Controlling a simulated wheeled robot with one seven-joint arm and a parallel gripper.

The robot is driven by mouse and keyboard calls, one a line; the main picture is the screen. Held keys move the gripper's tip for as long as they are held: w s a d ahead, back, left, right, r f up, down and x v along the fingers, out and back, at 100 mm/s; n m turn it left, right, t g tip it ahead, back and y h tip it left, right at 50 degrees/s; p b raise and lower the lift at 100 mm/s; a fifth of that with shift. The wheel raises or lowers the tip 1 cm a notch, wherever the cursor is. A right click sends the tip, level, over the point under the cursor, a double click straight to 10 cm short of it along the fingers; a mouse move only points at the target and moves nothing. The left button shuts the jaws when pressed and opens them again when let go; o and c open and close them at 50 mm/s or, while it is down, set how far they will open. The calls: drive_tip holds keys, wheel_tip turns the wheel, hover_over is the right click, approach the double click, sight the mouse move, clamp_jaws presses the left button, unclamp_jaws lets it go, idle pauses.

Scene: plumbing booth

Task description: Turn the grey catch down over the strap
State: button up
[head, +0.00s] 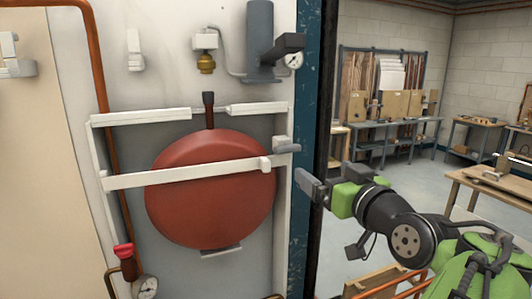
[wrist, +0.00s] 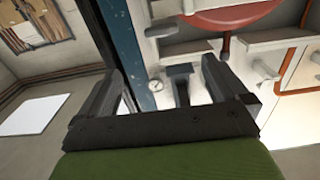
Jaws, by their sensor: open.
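The red round vessel (head: 210,200) hangs on the wall panel with the white strap (head: 185,174) across its front. The strap's right end has a small raised block near the right rail. The grey catch (head: 288,149) sits on a white block at that rail, just above the strap's end, and sticks out to the right, not over the strap. My gripper (head: 312,186) is to the right of and below the catch, apart from it. In the wrist view my gripper (wrist: 165,88) is open with nothing held.
A dark blue post (head: 307,100) stands right beside the catch. A grey cylinder (head: 260,40) with a dark arm and a gauge (head: 293,59) is above. A copper pipe (head: 98,70) runs down the left. Workbenches (head: 400,125) stand far behind at the right.

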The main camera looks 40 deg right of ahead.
sight(290, 149)
drive_tip(key=p+x, duration=0.3)
drive_tip(key=x, duration=1.2)
drive_tip(key=shift+w, duration=0.4)
drive_tip(key=c, duration=1.1)
